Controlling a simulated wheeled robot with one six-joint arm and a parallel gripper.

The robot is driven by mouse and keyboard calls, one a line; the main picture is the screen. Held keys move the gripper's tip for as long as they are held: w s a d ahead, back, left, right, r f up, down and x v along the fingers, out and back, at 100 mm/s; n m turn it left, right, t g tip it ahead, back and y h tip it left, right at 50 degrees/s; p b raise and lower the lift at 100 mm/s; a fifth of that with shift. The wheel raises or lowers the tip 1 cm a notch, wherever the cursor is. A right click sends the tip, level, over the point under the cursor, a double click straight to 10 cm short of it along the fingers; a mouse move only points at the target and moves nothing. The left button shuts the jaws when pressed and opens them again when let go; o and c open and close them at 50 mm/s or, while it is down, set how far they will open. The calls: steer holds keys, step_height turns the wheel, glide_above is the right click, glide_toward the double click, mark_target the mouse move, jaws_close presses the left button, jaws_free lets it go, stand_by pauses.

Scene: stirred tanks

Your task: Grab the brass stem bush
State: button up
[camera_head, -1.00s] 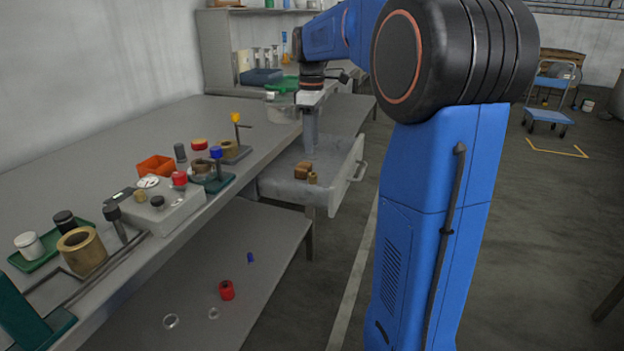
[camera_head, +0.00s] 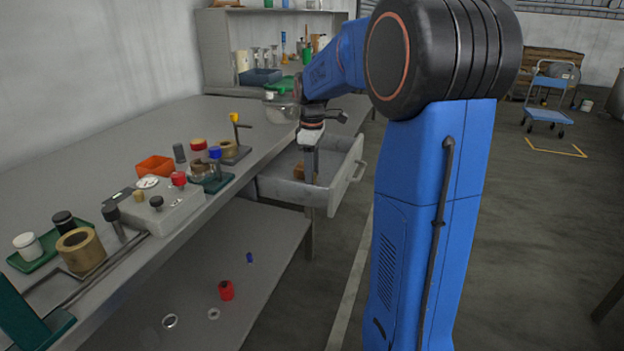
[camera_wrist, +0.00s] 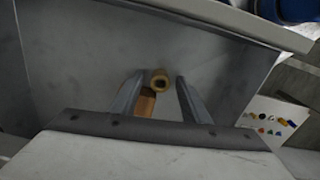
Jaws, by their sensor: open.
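A small brass bush with a dark bore (camera_wrist: 160,78) lies in the open grey drawer (camera_head: 349,172). In the wrist view it shows between the fingertips, apart from both sides. A brown-gold block-like piece (camera_wrist: 146,102) lies beside it, nearer the left finger. In the head view one brass-coloured piece (camera_head: 298,170) shows left of the fingers; the bush is hidden behind them. My gripper (camera_head: 310,180) points down into the drawer, and its spread fingers also show in the wrist view (camera_wrist: 159,88). It is open and empty. Whether the fingertips reach the bush's height, I cannot tell.
The bench (camera_head: 120,130) holds a grey box with knobs (camera_head: 170,212), an orange tray (camera_head: 155,166) and a large brass ring (camera_head: 80,250). Loose small parts lie on the lower shelf (camera_head: 190,285).

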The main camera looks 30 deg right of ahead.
jaws_close()
